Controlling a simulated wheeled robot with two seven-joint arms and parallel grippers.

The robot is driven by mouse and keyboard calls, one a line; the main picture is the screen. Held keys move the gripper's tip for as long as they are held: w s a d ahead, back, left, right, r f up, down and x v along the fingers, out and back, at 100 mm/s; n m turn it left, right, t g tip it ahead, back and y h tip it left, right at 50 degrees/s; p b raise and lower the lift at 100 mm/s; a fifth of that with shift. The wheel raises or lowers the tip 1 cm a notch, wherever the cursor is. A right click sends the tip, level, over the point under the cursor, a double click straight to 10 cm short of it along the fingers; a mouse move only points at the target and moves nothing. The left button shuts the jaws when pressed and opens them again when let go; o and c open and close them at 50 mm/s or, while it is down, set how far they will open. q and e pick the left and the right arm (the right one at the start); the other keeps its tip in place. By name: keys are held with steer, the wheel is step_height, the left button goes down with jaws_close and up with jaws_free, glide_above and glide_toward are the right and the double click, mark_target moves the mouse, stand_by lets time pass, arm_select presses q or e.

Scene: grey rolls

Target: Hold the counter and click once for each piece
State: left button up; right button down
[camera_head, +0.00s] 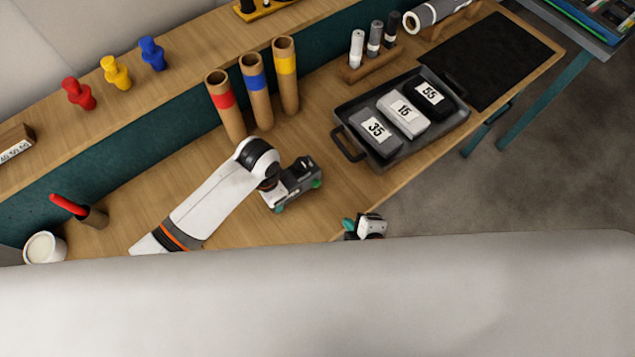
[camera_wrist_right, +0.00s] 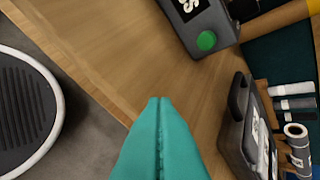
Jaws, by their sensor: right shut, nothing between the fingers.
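My right gripper (camera_head: 349,226) is at the table's front edge, mostly hidden behind a pale shape along the bottom of the head view. In the right wrist view its teal fingers (camera_wrist_right: 160,115) are pressed together with nothing between them. My left gripper (camera_head: 292,186) is over the table, left of the tray; its fingers cannot be made out. A dark body with a green round spot (camera_wrist_right: 190,20), apparently the left gripper's, shows in the right wrist view. Red (camera_head: 77,93), yellow (camera_head: 115,72) and blue (camera_head: 152,53) pieces stand on the back ledge. I cannot make out a counter.
Cardboard tubes with red (camera_head: 225,107), blue (camera_head: 256,90) and yellow (camera_head: 286,75) bands stand at the back. A black tray (camera_head: 349,144) holds blocks numbered 35, 15 and 55. Grey rolls (camera_head: 374,40) stand behind it. A white cup (camera_head: 44,247) is at far left.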

steer(key=shift+w+a, duration=0.15)
steer(key=shift+w+a, duration=0.75)
steer(key=shift+w, duration=0.45)
steer(key=shift+w+a, duration=0.8)
steer(key=shift+w, duration=0.4)
steer(key=shift+w+a, duration=0.75)
steer(key=shift+w, duration=0.45)
steer(key=shift+w, duration=0.1)
steer(key=shift+w+a, duration=0.2)
steer(key=shift+w, duration=0.05)
steer(key=shift+w+a, duration=0.3)
steer(key=shift+w, duration=0.15)
stand_by(0.4)
steer(key=shift+s+d+r, duration=0.1)
steer(key=shift+s+d, duration=0.4)
steer(key=shift+s, duration=0.3)
steer(key=shift+s+d, duration=0.45)
steer(key=shift+s, duration=0.25)
steer(key=shift+s+d, duration=0.45)
steer(key=shift+s, duration=0.3)
steer(key=shift+s+d, duration=0.45)
steer(key=shift+s, duration=0.25)
